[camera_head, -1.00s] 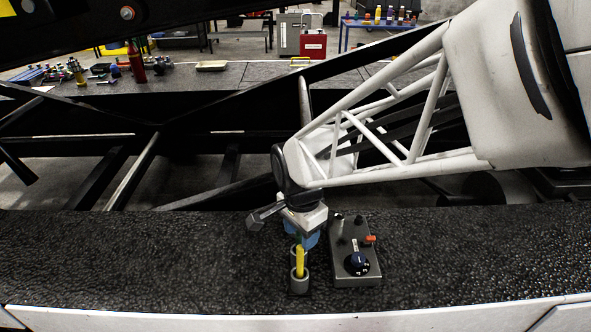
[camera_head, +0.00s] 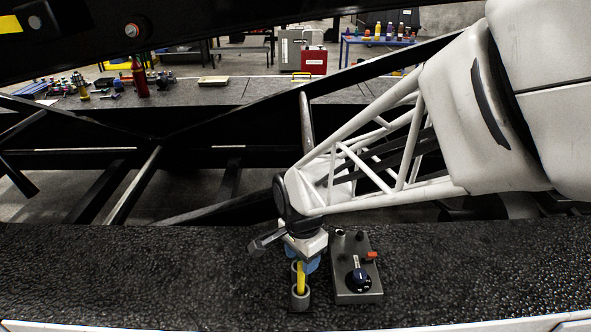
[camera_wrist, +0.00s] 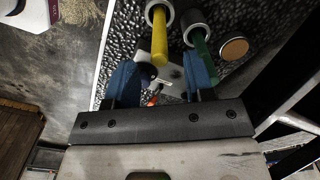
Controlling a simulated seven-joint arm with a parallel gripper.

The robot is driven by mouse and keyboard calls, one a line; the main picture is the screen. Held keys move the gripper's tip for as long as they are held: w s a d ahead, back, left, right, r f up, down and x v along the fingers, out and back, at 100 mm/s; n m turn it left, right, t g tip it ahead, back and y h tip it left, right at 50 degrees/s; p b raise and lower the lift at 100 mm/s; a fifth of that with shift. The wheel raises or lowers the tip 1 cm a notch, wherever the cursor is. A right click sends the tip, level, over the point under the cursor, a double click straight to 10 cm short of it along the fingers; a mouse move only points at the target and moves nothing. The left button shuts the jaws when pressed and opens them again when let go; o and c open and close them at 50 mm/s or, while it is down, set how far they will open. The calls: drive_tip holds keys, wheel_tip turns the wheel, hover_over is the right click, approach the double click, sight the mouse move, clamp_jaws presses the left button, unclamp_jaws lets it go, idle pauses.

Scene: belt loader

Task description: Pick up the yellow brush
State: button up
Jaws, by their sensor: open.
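The yellow brush shows as a yellow handle (camera_head: 301,281) standing upright in a grey round holder (camera_head: 300,300) on the black textured ledge. In the wrist view the yellow handle (camera_wrist: 159,42) rises from a light grey ring. A green handle (camera_wrist: 203,62) stands beside it in a darker holder. My gripper (camera_head: 308,264) is just above and behind the yellow handle in the head view. In the wrist view its blue fingers (camera_wrist: 164,82) are apart, with no object held between them. The bristles are hidden.
A grey control box (camera_head: 345,290) with a dark knob and orange lever stands close to the right of the holders. A tan round disc (camera_wrist: 234,48) lies beside the green handle. The ledge to the left is clear. Black frame beams run behind.

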sight(301, 285)
drive_tip(key=shift+f, duration=0.1)
drive_tip(key=shift+a+f, duration=0.1)
drive_tip(key=shift+f, duration=2.4)
drive_tip(key=shift+c, duration=0.5)
clamp_jaws()
